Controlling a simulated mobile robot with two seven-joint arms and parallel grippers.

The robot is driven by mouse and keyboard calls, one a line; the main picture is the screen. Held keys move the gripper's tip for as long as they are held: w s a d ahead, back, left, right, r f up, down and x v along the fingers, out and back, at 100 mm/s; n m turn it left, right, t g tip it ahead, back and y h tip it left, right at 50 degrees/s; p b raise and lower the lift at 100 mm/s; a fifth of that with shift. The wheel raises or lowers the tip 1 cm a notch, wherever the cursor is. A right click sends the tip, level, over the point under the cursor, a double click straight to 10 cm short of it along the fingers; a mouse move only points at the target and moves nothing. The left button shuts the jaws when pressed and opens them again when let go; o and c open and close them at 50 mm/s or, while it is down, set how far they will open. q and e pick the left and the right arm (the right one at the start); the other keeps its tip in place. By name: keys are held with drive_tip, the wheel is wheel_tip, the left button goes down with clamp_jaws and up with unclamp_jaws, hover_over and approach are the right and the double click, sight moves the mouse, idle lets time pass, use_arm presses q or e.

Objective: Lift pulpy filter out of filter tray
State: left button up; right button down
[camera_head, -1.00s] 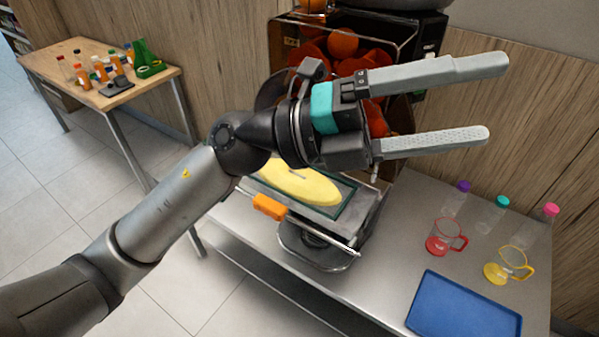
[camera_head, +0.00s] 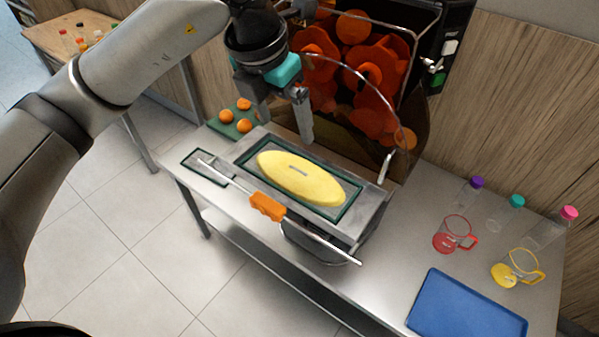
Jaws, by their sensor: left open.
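The pulpy filter (camera_head: 300,183) is a yellow oval with a small metal handle on top. It lies in the filter tray (camera_head: 249,146), a grey rectangular tray with a dark green inner edge at the juicer's front. My left gripper (camera_head: 284,129) is open and empty. It points down above and behind the filter's left end, apart from it as far as I can tell. My right gripper is not in view.
A rod with an orange grip (camera_head: 267,206) crosses the tray's front. The juicer's orange drums (camera_head: 367,75) stand close behind. Oranges sit on a green board (camera_head: 239,131) at left. Cups, bottles and a blue tray (camera_head: 466,306) are at right.

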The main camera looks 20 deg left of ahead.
use_arm(q)
hover_over(298, 170)
drive_tip(key=s, duration=0.2)
wheel_tip(298, 170, down, 9)
drive_tip(key=shift+w+a+r+p, duration=0.15)
drive_tip(key=shift+p, duration=0.15)
drive_tip(key=shift+a+p+x, duration=0.1)
drive_tip(key=shift+p+x, duration=0.15)
drive_tip(key=shift+x, duration=1.1)
drive_tip(key=shift+a+p+x, duration=0.15)
drive_tip(key=shift+p+x, duration=0.1)
drive_tip(key=shift+x, duration=1.15)
drive_tip(key=shift+d, duration=0.1)
clamp_jaws()
